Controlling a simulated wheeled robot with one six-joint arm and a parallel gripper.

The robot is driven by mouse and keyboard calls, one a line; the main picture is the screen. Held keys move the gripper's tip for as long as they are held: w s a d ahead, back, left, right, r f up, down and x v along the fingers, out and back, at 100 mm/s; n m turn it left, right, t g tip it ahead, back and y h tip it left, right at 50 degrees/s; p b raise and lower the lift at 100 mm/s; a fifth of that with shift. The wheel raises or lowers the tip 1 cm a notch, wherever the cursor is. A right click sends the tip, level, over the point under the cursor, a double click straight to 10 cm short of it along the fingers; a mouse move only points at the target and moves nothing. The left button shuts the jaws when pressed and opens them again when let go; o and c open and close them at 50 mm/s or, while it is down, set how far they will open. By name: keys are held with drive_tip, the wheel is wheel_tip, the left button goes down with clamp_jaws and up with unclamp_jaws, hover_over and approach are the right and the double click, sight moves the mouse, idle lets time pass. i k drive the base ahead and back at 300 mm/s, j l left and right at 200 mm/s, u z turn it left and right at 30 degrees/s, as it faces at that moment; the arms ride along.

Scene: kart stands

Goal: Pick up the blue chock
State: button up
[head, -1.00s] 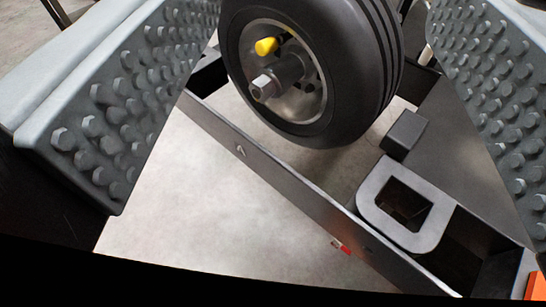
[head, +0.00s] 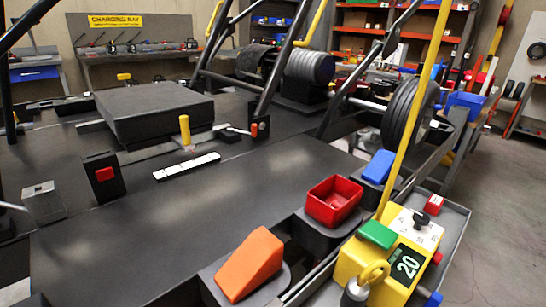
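A blue block (head: 379,166), which looks like the blue chock, sits in a dark holder on the kart stand, right of centre. It is behind the red bin and just left of the yellow pole. Its lower part is hidden by the holder, and its full shape is hard to tell. An orange wedge-shaped chock (head: 249,264) rests in a similar holder at the bottom centre. My gripper does not show in this view, so I cannot see its fingers or what is between them.
A red open bin (head: 333,201) stands between the chocks. A yellow unit (head: 379,262) marked 20 and a tall yellow pole (head: 412,105) stand at the right. A black wheel (head: 407,112) is beyond the blue block. Open floor (head: 500,215) lies at the right.

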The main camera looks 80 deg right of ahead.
sight(378, 169)
drive_tip(key=z, duration=0.85)
drive_tip(key=l+z, duration=0.1)
drive_tip(key=z, duration=1.2)
drive_tip(key=l+z, duration=0.1)
drive_tip(key=z, duration=0.35)
drive_tip(key=i+j, duration=0.05)
